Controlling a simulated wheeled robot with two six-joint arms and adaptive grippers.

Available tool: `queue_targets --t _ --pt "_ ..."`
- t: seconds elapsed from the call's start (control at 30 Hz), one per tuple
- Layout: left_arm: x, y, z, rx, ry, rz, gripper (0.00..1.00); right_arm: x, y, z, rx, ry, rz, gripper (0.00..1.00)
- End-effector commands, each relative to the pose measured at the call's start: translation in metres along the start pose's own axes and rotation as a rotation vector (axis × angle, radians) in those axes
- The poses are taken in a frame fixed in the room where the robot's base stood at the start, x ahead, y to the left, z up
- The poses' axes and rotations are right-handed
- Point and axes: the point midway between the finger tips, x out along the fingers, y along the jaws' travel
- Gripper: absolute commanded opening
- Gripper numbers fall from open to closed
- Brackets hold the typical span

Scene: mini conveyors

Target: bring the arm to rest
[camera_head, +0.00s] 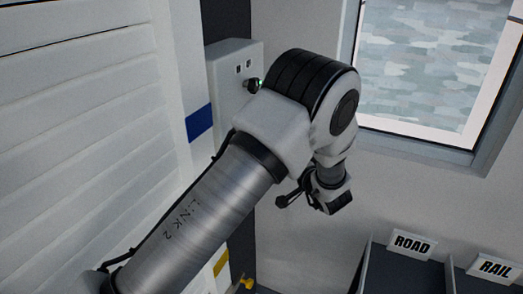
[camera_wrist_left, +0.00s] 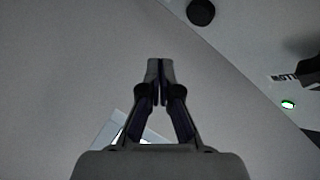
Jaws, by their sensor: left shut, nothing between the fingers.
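My left arm reaches up across the middle of the head view and bends down at its elbow. Its wrist end hangs in front of the plain wall, and I cannot make out the fingers there. In the left wrist view my left gripper (camera_wrist_left: 160,66) is shut, its fingertips together with nothing between them. It touches nothing that I can see. My right gripper is in neither view.
Bins labelled ROAD (camera_head: 412,244) and RAIL (camera_head: 494,268) stand at the lower right. A window (camera_head: 440,65) is at the upper right. A pale slatted panel (camera_head: 80,110) fills the left. A grey control box (camera_head: 228,85) is behind my arm.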

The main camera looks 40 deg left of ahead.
Motion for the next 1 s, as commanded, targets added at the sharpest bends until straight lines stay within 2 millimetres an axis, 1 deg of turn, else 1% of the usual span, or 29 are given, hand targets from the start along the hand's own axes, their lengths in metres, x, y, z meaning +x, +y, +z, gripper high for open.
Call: queue_targets --t 0.77,0.83,0.87,0.93,0.97,1.0 --pt "0.001 0.001 0.001 0.001 -0.001 0.001 0.00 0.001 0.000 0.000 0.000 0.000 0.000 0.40" --pt "0.003 0.011 0.009 0.012 -0.008 0.006 0.00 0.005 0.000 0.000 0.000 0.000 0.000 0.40" --pt "0.005 0.018 0.016 0.021 -0.015 0.010 0.00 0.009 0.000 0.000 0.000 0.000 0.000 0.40" --pt "0.013 0.043 0.043 0.054 -0.045 0.025 0.00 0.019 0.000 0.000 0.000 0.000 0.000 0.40" --pt "0.016 0.056 0.059 0.077 -0.065 0.035 0.00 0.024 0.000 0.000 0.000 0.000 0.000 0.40" --pt "0.020 0.073 0.086 0.121 -0.090 0.052 0.00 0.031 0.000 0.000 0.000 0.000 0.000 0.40"
